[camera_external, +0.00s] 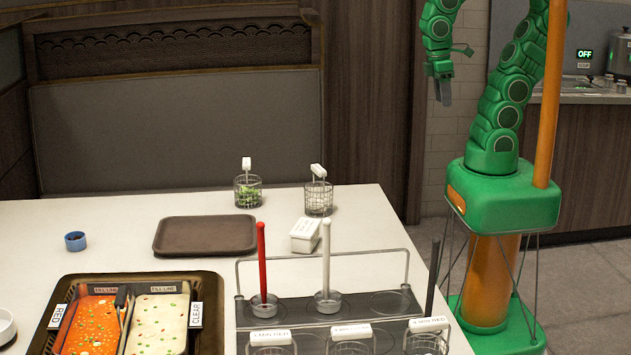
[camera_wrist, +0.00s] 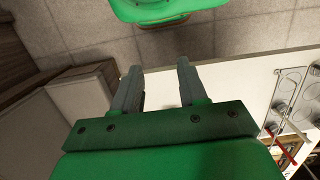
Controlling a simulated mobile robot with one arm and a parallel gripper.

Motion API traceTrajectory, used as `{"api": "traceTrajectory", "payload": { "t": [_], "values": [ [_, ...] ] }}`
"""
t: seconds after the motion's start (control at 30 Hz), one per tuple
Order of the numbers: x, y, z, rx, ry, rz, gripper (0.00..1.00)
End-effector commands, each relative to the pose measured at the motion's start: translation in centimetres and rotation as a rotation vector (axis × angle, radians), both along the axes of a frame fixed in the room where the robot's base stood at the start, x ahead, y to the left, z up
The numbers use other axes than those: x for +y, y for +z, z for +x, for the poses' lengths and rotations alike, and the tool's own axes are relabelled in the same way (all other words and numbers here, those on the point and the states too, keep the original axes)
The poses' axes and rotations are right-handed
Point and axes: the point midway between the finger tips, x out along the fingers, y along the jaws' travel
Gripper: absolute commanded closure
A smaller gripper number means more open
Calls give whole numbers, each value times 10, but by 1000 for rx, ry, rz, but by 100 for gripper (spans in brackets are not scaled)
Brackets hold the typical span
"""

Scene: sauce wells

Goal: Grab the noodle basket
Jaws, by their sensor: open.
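Two wire baskets with white-tipped handles stand upright at the back of the table in the external view. One basket (camera_external: 319,199) has pale contents that may be noodles, too small to be sure; the other basket (camera_external: 248,192) holds green pieces. My gripper (camera_external: 443,92) hangs high at the upper right, beyond the table's right edge and well apart from both baskets. In the wrist view my gripper (camera_wrist: 158,72) shows two parallel grey fingers, spread apart with nothing between them. I cannot make out either basket in the wrist view.
The white table (camera_external: 375,215) carries a brown tray (camera_external: 205,236), a white labelled box (camera_external: 305,235), a blue cup (camera_external: 75,242) and a divided sauce tray (camera_external: 207,320). A wire rack (camera_external: 408,262) holds a red ladle (camera_external: 262,262) and a white ladle (camera_external: 326,258).

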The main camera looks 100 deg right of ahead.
Motion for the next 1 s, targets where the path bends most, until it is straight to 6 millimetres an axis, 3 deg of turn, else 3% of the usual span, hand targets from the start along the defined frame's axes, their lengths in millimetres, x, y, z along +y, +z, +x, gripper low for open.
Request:
{"api": "traceTrajectory", "payload": {
  "t": [0.2, 0.6, 0.87, 1.0],
  "values": [
    [0, 0, 0, 0, 0, 0, 57],
    [0, 0, 0, 0, 0, 0, 0],
    [0, 2, 0, 0, 0, 0, 0],
    [0, 15, 0, 0, 0, 0, 0]
  ]
}}
